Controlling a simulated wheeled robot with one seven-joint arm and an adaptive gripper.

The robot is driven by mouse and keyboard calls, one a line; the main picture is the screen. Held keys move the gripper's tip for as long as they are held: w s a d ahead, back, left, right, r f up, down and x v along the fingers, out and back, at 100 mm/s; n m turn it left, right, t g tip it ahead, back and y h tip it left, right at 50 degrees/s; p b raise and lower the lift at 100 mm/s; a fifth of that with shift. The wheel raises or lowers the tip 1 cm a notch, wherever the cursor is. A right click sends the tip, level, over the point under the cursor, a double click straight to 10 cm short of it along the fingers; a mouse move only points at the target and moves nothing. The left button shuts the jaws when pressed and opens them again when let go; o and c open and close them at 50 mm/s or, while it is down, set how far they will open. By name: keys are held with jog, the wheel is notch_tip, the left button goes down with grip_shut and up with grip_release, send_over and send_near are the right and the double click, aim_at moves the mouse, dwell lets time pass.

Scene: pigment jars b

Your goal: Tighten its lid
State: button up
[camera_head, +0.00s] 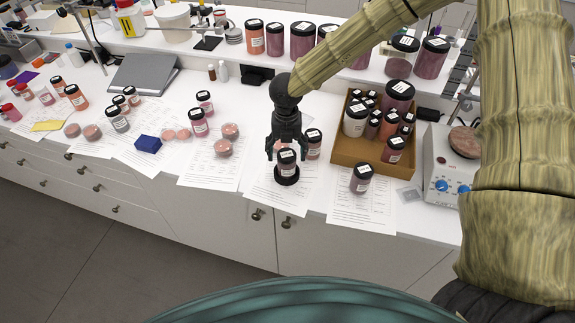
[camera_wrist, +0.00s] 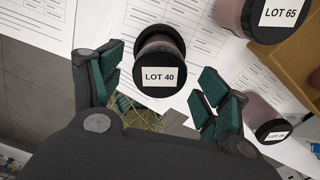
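A pigment jar with a black lid labelled LOT 40 (camera_wrist: 160,76) stands upright in front of my gripper in the wrist view. In the head view the same jar (camera_head: 287,168) stands in a black round base on a printed sheet near the counter's front edge. The lid sits on the jar; how tight it is cannot be seen. My gripper (camera_head: 287,147) points down just over the jar. In the wrist view my gripper (camera_wrist: 162,85) is open, with teal pads on either side of the lid and gaps between.
A jar labelled LOT 65 (camera_wrist: 268,20) and a smaller black-lidded jar (camera_wrist: 262,112) stand close to the right finger. A cardboard tray (camera_head: 352,170) full of jars is to the right, with another jar (camera_head: 361,178) in front. A hotplate (camera_head: 446,180) stands farther right.

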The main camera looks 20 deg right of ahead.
aim_at(287, 154)
jog(key=shift+r, duration=0.1)
notch_tip(287, 154, up, 12)
dwell(0.7)
